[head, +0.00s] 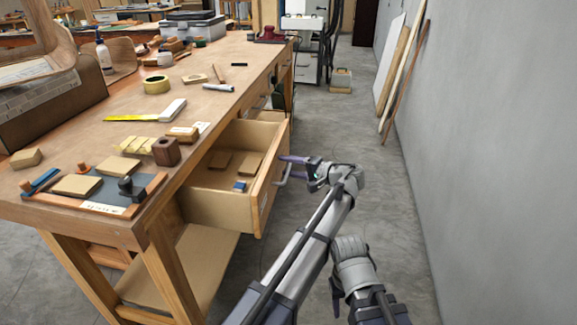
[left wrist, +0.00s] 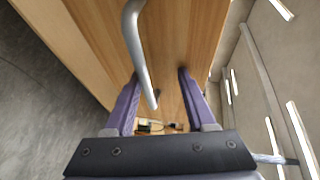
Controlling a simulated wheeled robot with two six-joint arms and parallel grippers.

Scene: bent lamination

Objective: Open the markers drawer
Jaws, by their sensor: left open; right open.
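A wooden drawer (head: 213,208) at the near end of the workbench stands pulled out. It holds flat wood blocks (head: 220,160) and a small blue item (head: 240,185). I cannot read a label that says whether it is the markers drawer. Its grey bar handle (head: 281,179) is on the front. My left gripper (head: 291,167) is at the drawer front, open, close to the handle. In the left wrist view the handle (left wrist: 137,50) runs between the open purple fingers (left wrist: 158,88), not clamped. My right gripper (head: 336,296) is low at the lower right, open and away from the bench.
The workbench top (head: 125,132) carries a dark wood block (head: 166,151), a tray (head: 150,197) with blocks, a tape roll (head: 158,86) and other tools. A grey wall (head: 500,130) bounds the right.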

